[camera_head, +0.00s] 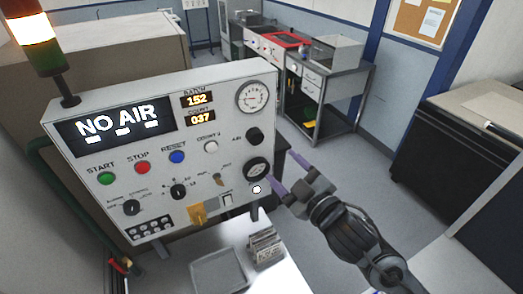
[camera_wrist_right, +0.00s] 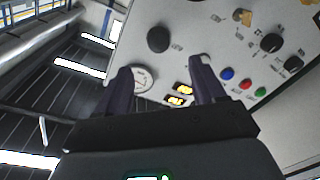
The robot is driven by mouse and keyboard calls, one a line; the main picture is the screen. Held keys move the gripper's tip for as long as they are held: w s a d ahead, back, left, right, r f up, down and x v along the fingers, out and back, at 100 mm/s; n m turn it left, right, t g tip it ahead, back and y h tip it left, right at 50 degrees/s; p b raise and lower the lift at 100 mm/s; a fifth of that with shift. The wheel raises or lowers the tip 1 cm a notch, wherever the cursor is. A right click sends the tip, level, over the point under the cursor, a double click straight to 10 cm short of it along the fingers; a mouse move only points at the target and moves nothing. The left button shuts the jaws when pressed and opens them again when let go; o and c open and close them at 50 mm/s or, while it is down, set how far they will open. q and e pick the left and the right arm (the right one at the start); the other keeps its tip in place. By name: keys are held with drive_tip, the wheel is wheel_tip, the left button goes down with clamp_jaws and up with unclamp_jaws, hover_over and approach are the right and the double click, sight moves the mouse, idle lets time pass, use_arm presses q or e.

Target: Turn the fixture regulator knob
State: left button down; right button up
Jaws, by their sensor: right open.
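The control panel (camera_head: 105,180) carries a black round knob (camera_head: 254,136) at its right edge, under a round gauge (camera_head: 252,97). A dark round dial (camera_head: 257,169) with a light marking sits just below that knob. No label clearly reads as fixture regulator. In the right wrist view, a black knob (camera_wrist_right: 158,39) shows just beyond and between the fingertips, with the gauge (camera_wrist_right: 143,80) partly behind the left finger. My right gripper (camera_head: 281,168) is open and empty, just right of the panel edge, apart from the knob. My left gripper is not in view.
The panel display (camera_head: 115,124) reads NO AIR. Start, stop and reset buttons and smaller knobs cover its face. A signal tower (camera_head: 39,45) stands at its upper left. A grey tray (camera_head: 218,272) lies below. A workbench (camera_head: 322,95) is behind, with open floor between.

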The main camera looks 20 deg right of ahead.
sight(258, 139)
drive_tip(key=w, duration=0.3)
drive_tip(key=w+a+p, duration=0.1)
drive_tip(key=w, duration=0.2)
drive_tip(key=w+p, duration=0.1)
drive_tip(key=w, duration=0.2)
drive_tip(key=shift+w+a+r, duration=0.3)
drive_tip(key=shift+a, duration=0.1)
drive_tip(key=shift+w+a, duration=0.15)
drive_tip(key=shift+w, duration=0.3)
drive_tip(key=shift+f, duration=0.1)
drive_tip(key=shift+c, duration=0.3)
drive_tip(key=c, duration=1)
drive_tip(key=shift+m+p, duration=0.3)
drive_tip(key=shift+p, duration=0.05)
